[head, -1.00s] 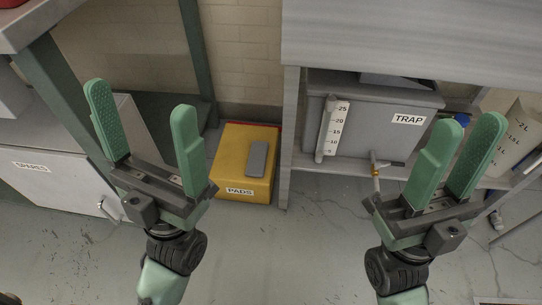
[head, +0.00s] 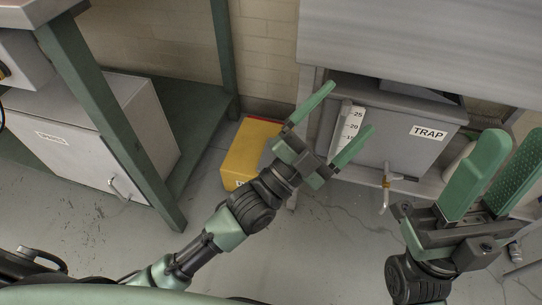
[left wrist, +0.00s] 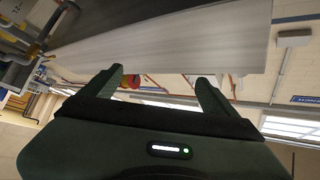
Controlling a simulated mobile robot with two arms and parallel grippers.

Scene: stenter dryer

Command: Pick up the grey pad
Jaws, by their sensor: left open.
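The grey pad (head: 266,155) lies on the yellow box (head: 245,150) on the floor, and only a sliver of it shows beside my left gripper, which hides the rest. My left gripper (head: 348,108) is open and empty. Its fingers point up and right, past the box, in front of the trap's scale. In the left wrist view my left gripper (left wrist: 161,78) has nothing between its fingers. My right gripper (head: 508,142) is at the right, its fingers apart with nothing seen between them.
A grey bin labelled TRAP (head: 395,135) sits under a grey bench (head: 420,45) just beyond my left gripper. A green-legged table (head: 105,110) and a white cabinet (head: 90,125) stand at the left.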

